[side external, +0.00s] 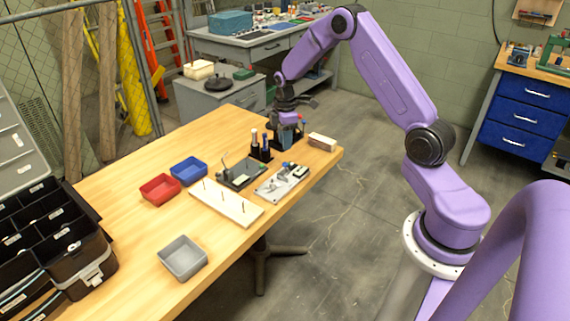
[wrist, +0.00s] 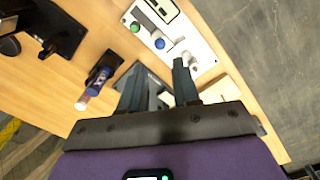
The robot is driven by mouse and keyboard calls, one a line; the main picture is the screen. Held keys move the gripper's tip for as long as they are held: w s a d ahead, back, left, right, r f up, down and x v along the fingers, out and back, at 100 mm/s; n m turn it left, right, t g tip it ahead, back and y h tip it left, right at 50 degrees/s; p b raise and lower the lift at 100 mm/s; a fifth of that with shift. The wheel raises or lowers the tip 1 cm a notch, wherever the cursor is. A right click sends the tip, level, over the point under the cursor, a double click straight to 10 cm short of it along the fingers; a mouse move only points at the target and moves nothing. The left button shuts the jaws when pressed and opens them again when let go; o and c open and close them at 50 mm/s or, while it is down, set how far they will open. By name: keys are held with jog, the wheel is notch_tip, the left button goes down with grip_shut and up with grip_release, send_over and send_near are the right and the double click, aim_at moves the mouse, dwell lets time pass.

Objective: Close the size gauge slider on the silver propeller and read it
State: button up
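My gripper (side external: 290,122) is over the far right end of the wooden table. In the wrist view my gripper (wrist: 158,82) has its two fingers apart, with a grey, block-like item (wrist: 154,98) showing partly between and behind them. I cannot tell whether they touch it. A white plate (wrist: 186,18) with a green knob, a blue knob and a light grey cylinder lies beyond the fingertips; it also shows in the side view (side external: 272,190). It may be the size gauge, but I cannot tell. I cannot make out the silver propeller, a slider position or any reading.
A bottle holder (side external: 261,151), a dark tray (side external: 229,183), a white board with pegs (side external: 236,212) and a pale block (side external: 322,142) stand nearby. Red (side external: 160,189), blue (side external: 189,170) and grey (side external: 182,258) bins lie farther left. The table's front left is mostly clear.

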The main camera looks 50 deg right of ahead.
aim_at(285, 163)
notch_tip(285, 163, down, 10)
jog(key=shift+f, duration=0.1)
dwell(0.4)
